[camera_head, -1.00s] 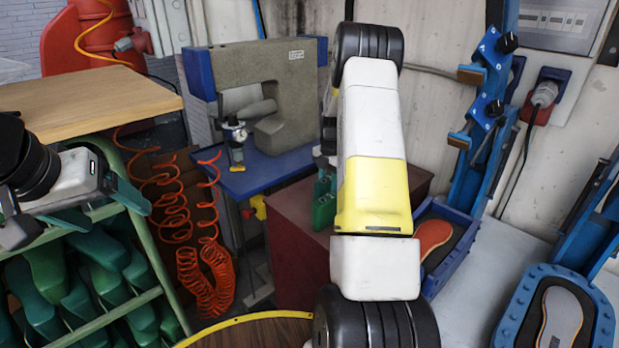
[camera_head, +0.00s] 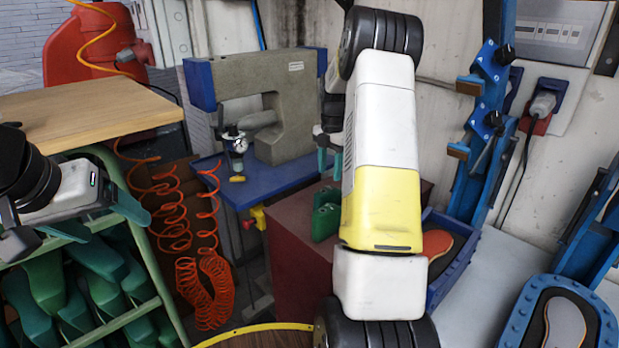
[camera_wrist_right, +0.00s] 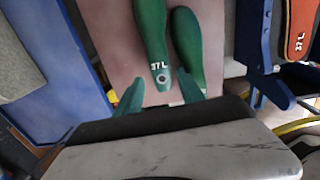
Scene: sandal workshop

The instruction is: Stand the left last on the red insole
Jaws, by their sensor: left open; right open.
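Two green lasts (camera_head: 325,216) stand close together on the dark red box. In the right wrist view, the left last (camera_wrist_right: 152,40) is marked "37 L", and another green last (camera_wrist_right: 189,48) is beside it. My right gripper (camera_head: 330,162) is open and empty above the box; its fingers (camera_wrist_right: 160,92) show on either side of the marked last's near end, apart from it. The red insole (camera_head: 437,245) lies in a blue frame right of my right arm, partly hidden by it. It also shows in the right wrist view (camera_wrist_right: 302,28). My left gripper (camera_head: 100,218) is open and empty by the green rack.
The dark red box (camera_head: 292,250) stands beside a blue table (camera_head: 265,178) with a grey press (camera_head: 280,110). A green rack (camera_head: 150,265) full of lasts is at left. Another blue frame (camera_head: 533,300) holds a dark insole at right. Orange coiled hoses (camera_head: 205,280) hang in the middle.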

